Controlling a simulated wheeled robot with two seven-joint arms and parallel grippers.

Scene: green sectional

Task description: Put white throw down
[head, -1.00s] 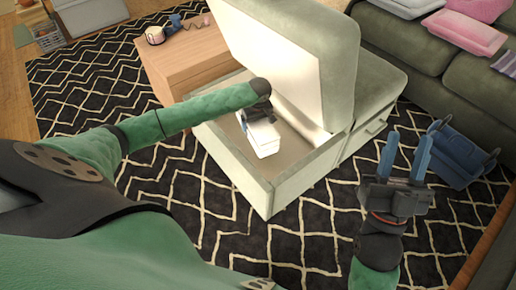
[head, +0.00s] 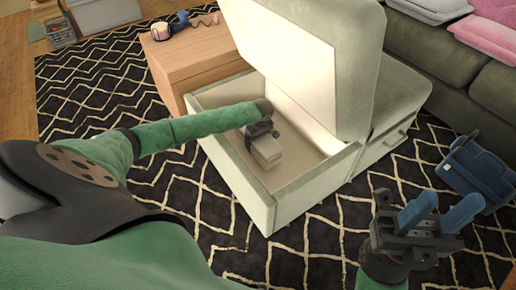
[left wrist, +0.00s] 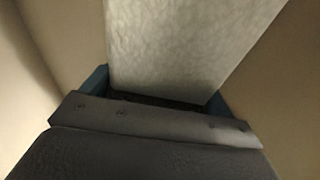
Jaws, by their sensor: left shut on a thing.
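The white throw (head: 266,151) is a folded, boxy bundle inside the open storage compartment of the green sectional piece (head: 262,198). My left gripper (head: 262,132) reaches down into the compartment and is shut on the throw. In the left wrist view the throw (left wrist: 185,45) sits between the blue fingers, with compartment walls on both sides. I cannot tell whether the throw touches the compartment floor. My right gripper (head: 430,212) is empty at the lower right, its blue fingers apart, outside the compartment.
The raised padded lid (head: 305,60) stands behind the compartment. A wooden side table (head: 195,55) with small items is to its left. A green sofa (head: 440,60) with cushions is at the back right.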

